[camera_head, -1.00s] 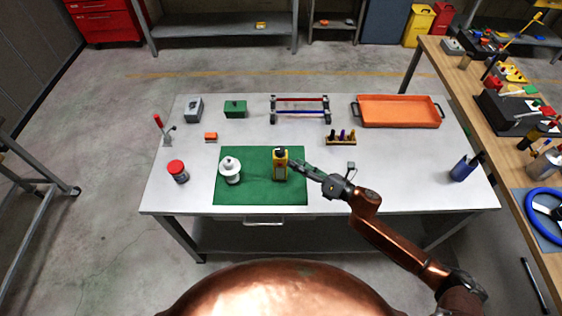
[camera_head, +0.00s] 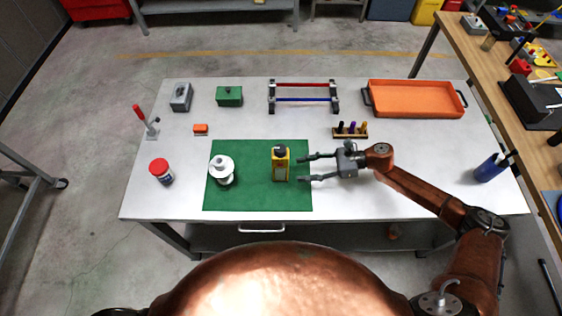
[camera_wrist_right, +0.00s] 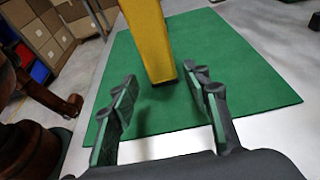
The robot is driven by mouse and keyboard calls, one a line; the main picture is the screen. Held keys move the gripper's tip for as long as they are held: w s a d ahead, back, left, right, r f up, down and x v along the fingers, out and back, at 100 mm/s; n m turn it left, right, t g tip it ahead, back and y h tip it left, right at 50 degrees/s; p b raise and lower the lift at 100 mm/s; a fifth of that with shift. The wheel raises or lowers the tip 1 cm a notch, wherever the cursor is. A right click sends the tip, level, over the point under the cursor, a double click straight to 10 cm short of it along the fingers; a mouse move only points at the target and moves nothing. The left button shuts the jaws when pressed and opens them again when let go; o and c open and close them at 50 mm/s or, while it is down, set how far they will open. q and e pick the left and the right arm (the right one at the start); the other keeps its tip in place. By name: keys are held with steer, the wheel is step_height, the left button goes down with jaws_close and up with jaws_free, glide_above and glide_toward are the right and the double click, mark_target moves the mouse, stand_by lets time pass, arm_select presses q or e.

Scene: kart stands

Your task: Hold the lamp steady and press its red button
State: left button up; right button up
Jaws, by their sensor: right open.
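The yellow lamp (camera_head: 280,168) with a dark top stands upright on the green mat (camera_head: 245,196). I cannot make out its red button. My right gripper (camera_head: 303,168) is open just right of the lamp, its two fingers pointing at it, apart from it and empty. In the right wrist view the lamp's yellow body (camera_wrist_right: 149,40) rises from the mat (camera_wrist_right: 225,60) beyond the open fingers of the right gripper (camera_wrist_right: 162,88). My left gripper is not in view.
A white round-topped object (camera_head: 222,172) stands on the mat left of the lamp. A red-capped jar (camera_head: 161,172) is farther left. Behind are a small rack (camera_head: 350,132), an orange tray (camera_head: 415,98) and a red-and-blue rod frame (camera_head: 303,97). A blue cup (camera_head: 488,169) stands right.

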mark_target(284, 172)
steer(key=x, duration=0.4)
steer(key=shift+r+p, duration=0.15)
steer(key=shift+p, duration=0.25)
steer(key=x, duration=0.1)
steer(key=b+x, duration=0.1)
steer(key=x, duration=0.1)
steer(key=shift+d+f, duration=0.15)
steer(key=shift+f, duration=0.1)
steer(key=shift+a+b, duration=0.4)
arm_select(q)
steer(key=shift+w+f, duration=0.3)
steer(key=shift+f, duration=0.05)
arm_select(e)
steer(key=shift+a, duration=0.1)
steer(key=shift+c, duration=0.2)
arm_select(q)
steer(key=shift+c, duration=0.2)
arm_select(e)
steer(key=c, duration=0.9)
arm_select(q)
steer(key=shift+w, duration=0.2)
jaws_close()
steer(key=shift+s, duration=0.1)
